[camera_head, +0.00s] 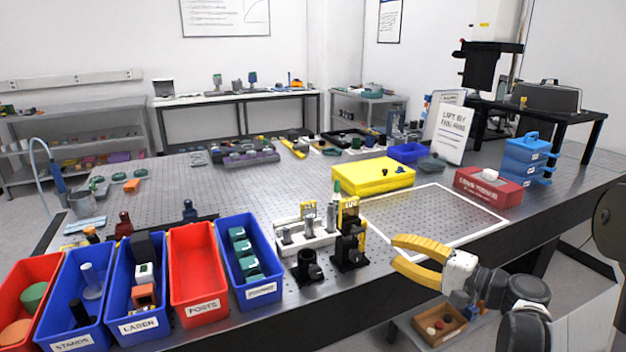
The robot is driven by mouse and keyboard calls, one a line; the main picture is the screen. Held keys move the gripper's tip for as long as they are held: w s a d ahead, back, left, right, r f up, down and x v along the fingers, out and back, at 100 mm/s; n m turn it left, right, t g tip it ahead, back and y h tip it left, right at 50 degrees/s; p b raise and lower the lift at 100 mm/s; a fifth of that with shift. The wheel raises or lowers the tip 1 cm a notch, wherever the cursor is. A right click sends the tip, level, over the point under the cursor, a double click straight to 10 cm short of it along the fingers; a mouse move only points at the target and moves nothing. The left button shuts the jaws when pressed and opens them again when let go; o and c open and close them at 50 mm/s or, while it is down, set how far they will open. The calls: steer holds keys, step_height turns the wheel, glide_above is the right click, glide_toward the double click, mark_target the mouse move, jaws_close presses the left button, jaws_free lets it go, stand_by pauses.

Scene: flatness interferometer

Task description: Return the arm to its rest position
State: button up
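My gripper (396,251) is at the lower right, in front of the optical table's near edge. Its two yellow fingers point left and are spread apart, with nothing between them. My arm runs from the gripper to the lower right. The perforated optical table (310,180) carries a white-outlined rectangle (425,218) behind the gripper. Black optic mounts (349,240) stand left of the fingers, apart from them in the picture.
Red and blue bins (197,275) with parts line the near left edge. A yellow box (373,176), a red box (488,187) and blue cases (527,158) stand on the table. The outlined rectangle is bare. A wooden tray (440,324) sits below the table.

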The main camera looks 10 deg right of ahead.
steer(key=s+a+f+n+g+h, duration=0.25)
steer(key=s+a+g+h, duration=0.2)
steer(key=s+a, duration=0.4)
steer(key=s+d+f+n+g+h, duration=0.1)
steer(key=s+n+h, duration=0.5)
steer(key=s, duration=0.6)
steer(key=shift+s+d+n+h, duration=0.15)
steer(key=shift+n+h, duration=0.2)
steer(key=shift+n, duration=0.1)
steer(key=shift+f+g, duration=0.1)
steer(key=shift+g, duration=0.15)
